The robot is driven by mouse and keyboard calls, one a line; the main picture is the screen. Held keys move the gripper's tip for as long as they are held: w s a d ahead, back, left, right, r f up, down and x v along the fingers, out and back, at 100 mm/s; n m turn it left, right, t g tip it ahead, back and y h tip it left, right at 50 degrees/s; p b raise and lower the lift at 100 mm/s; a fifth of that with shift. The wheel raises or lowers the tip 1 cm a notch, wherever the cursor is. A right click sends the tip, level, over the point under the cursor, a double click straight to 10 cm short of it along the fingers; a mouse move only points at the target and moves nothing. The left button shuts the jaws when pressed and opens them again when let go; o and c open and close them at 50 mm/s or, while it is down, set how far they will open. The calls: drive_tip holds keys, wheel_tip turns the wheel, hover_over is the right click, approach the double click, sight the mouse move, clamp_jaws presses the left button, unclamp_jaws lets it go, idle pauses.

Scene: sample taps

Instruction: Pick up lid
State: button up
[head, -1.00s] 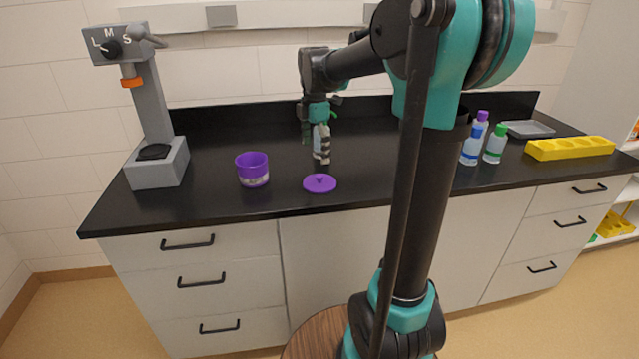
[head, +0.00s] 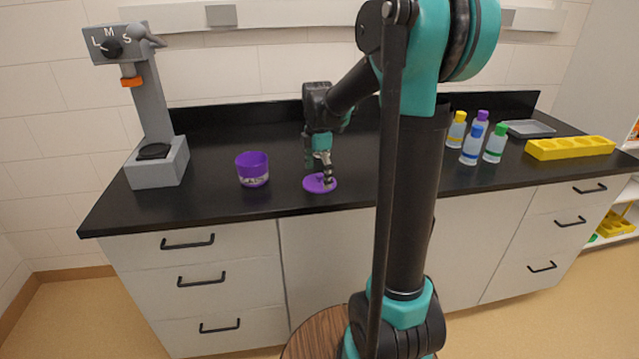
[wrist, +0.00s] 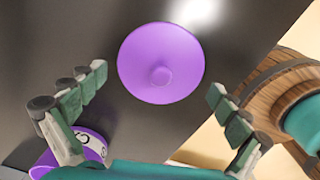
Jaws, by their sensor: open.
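The purple lid (head: 313,186) lies flat on the black counter near its front edge, with a small knob in its middle. It also shows in the wrist view (wrist: 160,62), ahead of and between my fingers. My gripper (head: 325,173) is just above the lid and partly covers it in the head view. In the wrist view my gripper (wrist: 157,85) is open, with one finger to each side of the lid and nothing held.
A grey device (head: 157,160) with a dial stands at the counter's left end. Several capped bottles (head: 471,148), a yellow block with holes (head: 570,149) and a grey tray (head: 530,129) are at the right. A round wooden top (head: 318,335) is below the counter front.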

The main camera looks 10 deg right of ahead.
drive_tip(key=c, duration=1.7)
drive_tip(key=shift+c, duration=0.2)
